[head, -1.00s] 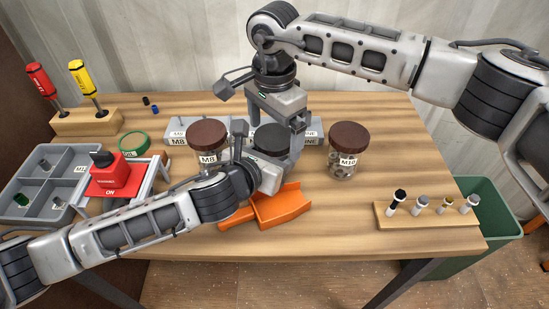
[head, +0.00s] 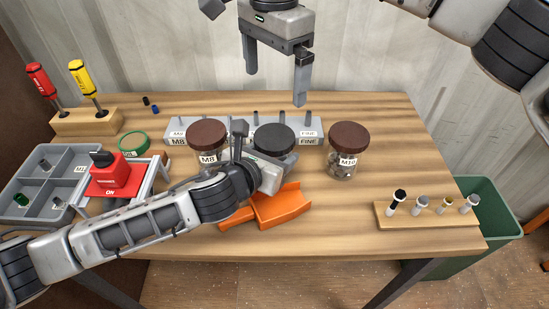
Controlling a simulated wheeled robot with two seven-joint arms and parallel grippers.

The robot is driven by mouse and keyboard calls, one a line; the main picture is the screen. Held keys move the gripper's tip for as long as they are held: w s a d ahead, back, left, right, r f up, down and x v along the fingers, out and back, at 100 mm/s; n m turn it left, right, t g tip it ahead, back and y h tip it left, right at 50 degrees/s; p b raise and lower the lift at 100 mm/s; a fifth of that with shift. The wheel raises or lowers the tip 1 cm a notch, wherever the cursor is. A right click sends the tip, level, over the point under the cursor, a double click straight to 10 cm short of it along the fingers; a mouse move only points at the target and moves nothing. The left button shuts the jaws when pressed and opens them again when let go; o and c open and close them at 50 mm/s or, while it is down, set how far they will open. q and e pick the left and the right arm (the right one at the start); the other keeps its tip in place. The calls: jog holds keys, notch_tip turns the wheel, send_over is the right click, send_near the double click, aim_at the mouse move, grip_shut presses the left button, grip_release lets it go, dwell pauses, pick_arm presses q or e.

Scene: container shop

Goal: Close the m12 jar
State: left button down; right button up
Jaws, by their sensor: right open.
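A jar with a dark grey-black lid (head: 273,138) stands between two brown-lidded jars. The lid sits level on top. The jar's body and label are mostly hidden by my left gripper, so I cannot read m12 on it. My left gripper (head: 250,152) is low at the front of this jar with one finger upright at its left side. My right gripper (head: 276,84) is open and empty, pointing down, above and behind the black-lidded jar.
The M8 jar (head: 207,137) stands to the left and the M10 jar (head: 348,139) to the right. A grey labelled rack (head: 308,126) is behind. An orange scoop-like tray (head: 283,206) lies in front. A red switch box (head: 116,178) and grey compartment tray (head: 40,160) are left.

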pick_arm(q)
jog(key=shift+c, duration=1.4)
grip_release()
jog(key=v, duration=1.6)
jog(key=shift+a+b, duration=0.1)
jog(key=shift+b, duration=0.3)
jog(key=shift+f, duration=0.1)
